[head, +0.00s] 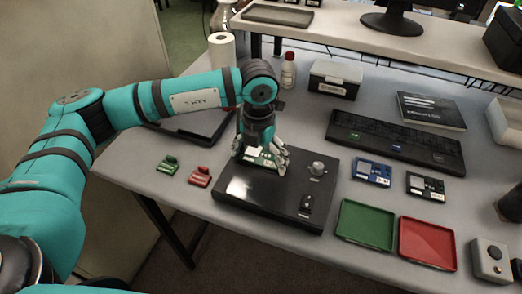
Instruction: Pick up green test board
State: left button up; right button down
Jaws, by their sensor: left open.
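The green test board (262,157) lies at the back of the black test fixture (248,189), which stands on the grey table. Only part of the board shows; my gripper covers some of it. My left gripper (262,155) comes down from above with its fingers open around the board. I cannot tell whether the fingers touch it. My right gripper is not in view.
A silver knob (317,168) and a dark switch (306,203) sit on the fixture.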

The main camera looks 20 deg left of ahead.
aim_at(259, 161)
pick_arm(q)
jog(key=c, duration=1)
jog(key=shift+o, duration=0.2)
jog(key=shift+r, duration=0.1)
jog(key=shift+r+b, duration=0.4)
jog(key=shift+r, duration=0.2)
notch_tip(259, 161, up, 2)
jog(key=shift+r+b, duration=0.1)
jog(key=shift+b, duration=0.4)
jog(key=s+b, duration=0.3)
jog(key=s, duration=1.5)
jog(key=shift+a+b, duration=0.3)
jog(key=shift+b, duration=0.1)
